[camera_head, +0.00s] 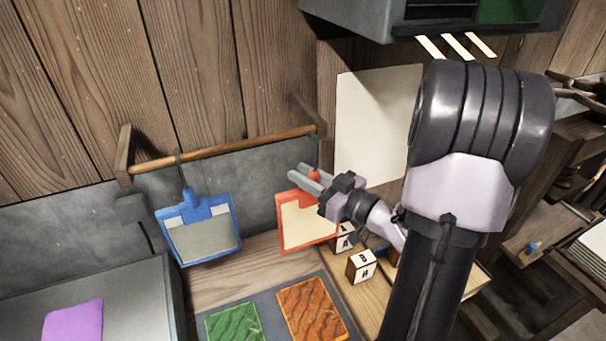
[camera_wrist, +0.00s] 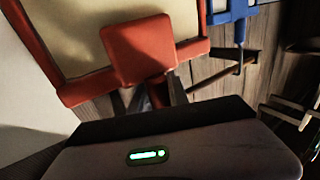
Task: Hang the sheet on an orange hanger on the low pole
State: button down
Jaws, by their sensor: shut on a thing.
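The orange hanger (camera_head: 283,224) holds a cream sheet (camera_head: 303,228) and hangs roughly upright below the right end of the low pole (camera_head: 220,148). My gripper (camera_head: 304,176) is at the top of this hanger, with its fingers closed on it. The wrist view shows the orange hanger (camera_wrist: 140,52) close up, with its block in front of the cream sheet (camera_wrist: 88,30). My fingers (camera_wrist: 155,96) show just below that block. The hanger's hook is hidden, so I cannot tell whether it touches the pole.
A blue hanger (camera_head: 205,203) with a grey sheet hangs on the pole's left part. Lettered blocks (camera_head: 361,267) and green (camera_head: 233,322) and orange-brown (camera_head: 311,309) panels lie below. A pale sheet (camera_head: 375,125) is on the wall at right. A grey box (camera_head: 375,20) is overhead.

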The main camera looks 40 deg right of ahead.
jog(key=w+d+f+b, duration=0.1)
jog(key=w+d, duration=0.1)
jog(key=w, duration=0.5)
jog(key=shift+f, duration=0.35)
jog(key=c, duration=1.2)
grip_release()
